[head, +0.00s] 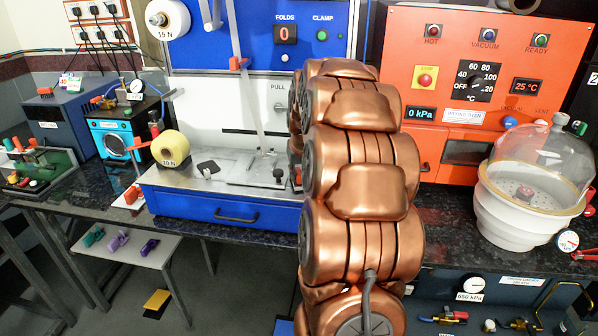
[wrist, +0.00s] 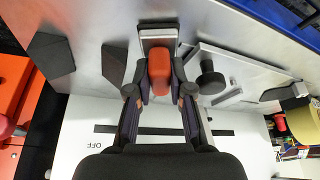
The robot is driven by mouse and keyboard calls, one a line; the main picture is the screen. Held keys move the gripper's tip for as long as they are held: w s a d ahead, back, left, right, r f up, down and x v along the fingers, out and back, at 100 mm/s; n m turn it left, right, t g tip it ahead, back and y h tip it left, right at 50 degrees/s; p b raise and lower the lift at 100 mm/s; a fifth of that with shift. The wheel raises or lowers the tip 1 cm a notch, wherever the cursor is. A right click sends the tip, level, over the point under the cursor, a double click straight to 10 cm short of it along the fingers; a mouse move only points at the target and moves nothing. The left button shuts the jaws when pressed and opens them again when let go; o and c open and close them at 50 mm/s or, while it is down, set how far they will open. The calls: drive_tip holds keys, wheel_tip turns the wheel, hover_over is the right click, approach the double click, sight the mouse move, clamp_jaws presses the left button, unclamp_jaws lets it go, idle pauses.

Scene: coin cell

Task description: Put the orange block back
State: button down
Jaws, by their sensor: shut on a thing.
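The orange block (wrist: 160,72) sits between the fingertips of my gripper (wrist: 160,88) in the wrist view. My gripper is shut on it. A dark grey holder with a pale edge (wrist: 158,36) lies right at the block's far end; I cannot tell whether the block touches it or is inside it. Both are over the metal deck of the blue machine. In the head view my copper arm hides most of the gripper; a small reddish bit (head: 298,178) shows at the arm's left edge and may be the block.
In the wrist view a black knob (wrist: 210,78) on a raised plate stands close to the right finger, and dark wedges (wrist: 114,62) lie to the left. In the head view, a yellow roll (head: 170,148) is at left and a glass-domed white vessel (head: 530,205) at right.

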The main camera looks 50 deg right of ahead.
drive_tip(key=shift+f, duration=0.15)
drive_tip(key=c, duration=1.1)
unclamp_jaws()
drive_tip(key=shift+o, duration=0.2)
